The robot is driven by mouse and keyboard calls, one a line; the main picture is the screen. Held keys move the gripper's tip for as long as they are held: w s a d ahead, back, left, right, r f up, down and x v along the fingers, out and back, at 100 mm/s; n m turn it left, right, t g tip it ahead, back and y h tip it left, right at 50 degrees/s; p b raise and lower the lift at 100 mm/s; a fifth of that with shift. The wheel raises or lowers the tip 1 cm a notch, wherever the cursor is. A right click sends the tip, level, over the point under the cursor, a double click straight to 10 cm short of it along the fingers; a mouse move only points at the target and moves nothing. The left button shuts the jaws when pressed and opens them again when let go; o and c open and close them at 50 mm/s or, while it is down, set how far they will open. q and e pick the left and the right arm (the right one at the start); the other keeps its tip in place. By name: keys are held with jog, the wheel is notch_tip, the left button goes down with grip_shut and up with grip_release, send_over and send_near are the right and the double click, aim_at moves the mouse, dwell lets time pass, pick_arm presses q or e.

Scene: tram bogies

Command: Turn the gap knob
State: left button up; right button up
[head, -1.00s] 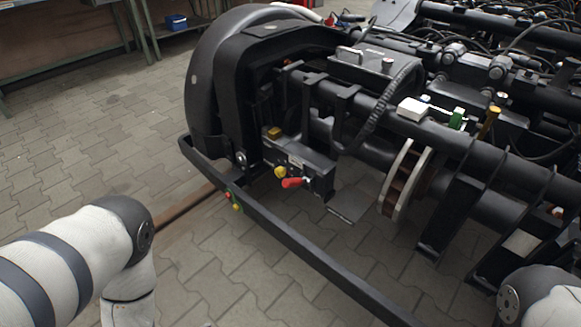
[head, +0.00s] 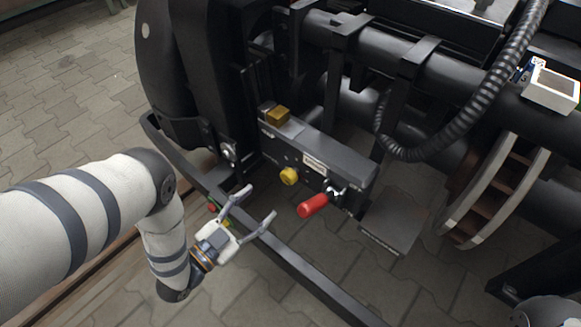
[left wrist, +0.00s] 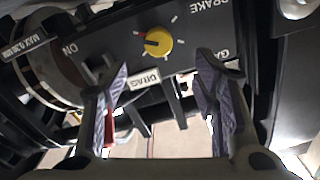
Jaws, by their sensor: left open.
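The yellow knob (head: 289,176), which I take as the gap knob, sits on the front of a dark control box (head: 335,158). In the left wrist view the knob (left wrist: 158,42) shows a red pointer mark, with white tick marks on the panel around it. My left gripper (head: 260,203) is open and empty, in front of and below the knob, apart from it. In the left wrist view its two fingers (left wrist: 163,75) point toward the panel, with the knob beyond and between their tips. My right gripper is not in view.
A red-handled lever (head: 312,205) sticks out right of the knob. A black rail (head: 300,272) runs below the box, with small coloured buttons (head: 212,207) near my left gripper. A brass-coloured block (head: 277,115) sits on the box. A ribbed hose (head: 450,135) hangs to the right.

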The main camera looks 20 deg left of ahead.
aim_at(286, 179)
pick_arm(q)
jog(key=b+x, duration=0.3)
jog(key=x, duration=0.7)
jog(key=shift+w+d+f, duration=0.15)
jog(key=shift+w+d, duration=0.15)
jog(key=shift+w, duration=0.2)
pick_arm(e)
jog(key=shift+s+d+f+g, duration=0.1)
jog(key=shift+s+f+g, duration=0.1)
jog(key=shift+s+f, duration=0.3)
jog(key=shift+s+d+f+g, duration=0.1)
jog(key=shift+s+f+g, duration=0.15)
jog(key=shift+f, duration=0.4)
pick_arm(q)
jog(key=shift+c, duration=0.3)
jog(key=c, duration=1.1)
